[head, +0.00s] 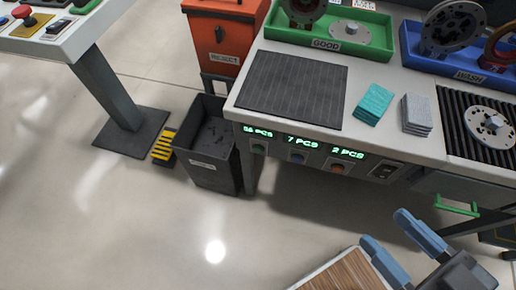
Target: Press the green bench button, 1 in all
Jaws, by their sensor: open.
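The green bench button (258,149) is a small round knob on the front face of the bench (385,148), under the leftmost lit counter. A blue button (297,157) and an orange button (337,168) sit to its right, each under its own green-lit counter. My gripper (387,229), with blue fingers, is at the lower right. Its fingers are spread apart with nothing between them. It is well to the right of the green button, nearer the camera, and touches nothing that I can see.
A dark bin (207,172) stands on the floor just left of the bench front. A wood-topped surface (345,273) is at the bottom, beside my gripper. A green drawer handle (456,205) is at right. A control console (50,38) stands at upper left. The floor before the buttons looks clear.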

